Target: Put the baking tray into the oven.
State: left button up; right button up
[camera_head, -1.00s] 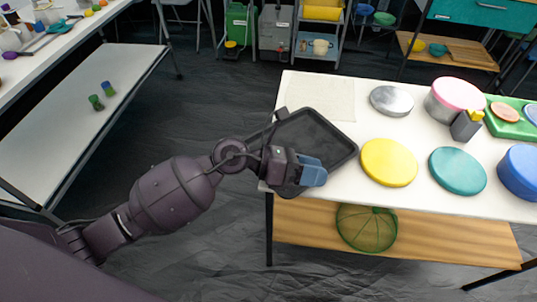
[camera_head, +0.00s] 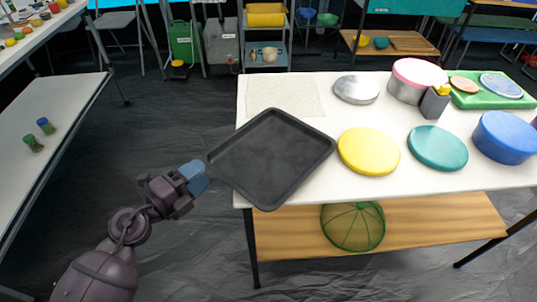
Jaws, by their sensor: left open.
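The dark baking tray (camera_head: 270,157) lies on the left end of the white table (camera_head: 309,197). Its left corner sticks out past the table's left edge. My left gripper (camera_head: 196,176), with blue fingertips, is just left of that corner, beyond the table edge. It is open, and nothing shows between its fingers. Whether a fingertip touches the tray rim I cannot tell. My right gripper is not in view. No oven can be made out.
A yellow lid (camera_head: 368,151), a teal lid (camera_head: 438,148) and a blue tin (camera_head: 504,137) stand right of the tray. Behind it lie a cloth (camera_head: 284,96) and a grey lid (camera_head: 357,89). A green mesh dome (camera_head: 352,226) sits on the lower shelf. Open floor lies to the left.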

aim_at(220, 160)
pick_arm(q)
jog(key=x, duration=0.3)
jog(key=b+x, duration=0.1)
jog(key=x, duration=0.1)
jog(key=shift+w+d+f, duration=0.25)
jog(key=shift+w, duration=0.05)
jog(key=shift+w+d+r, duration=0.1)
jog(key=shift+w+d, duration=0.3)
jog(key=shift+c, duration=0.2)
grip_shut()
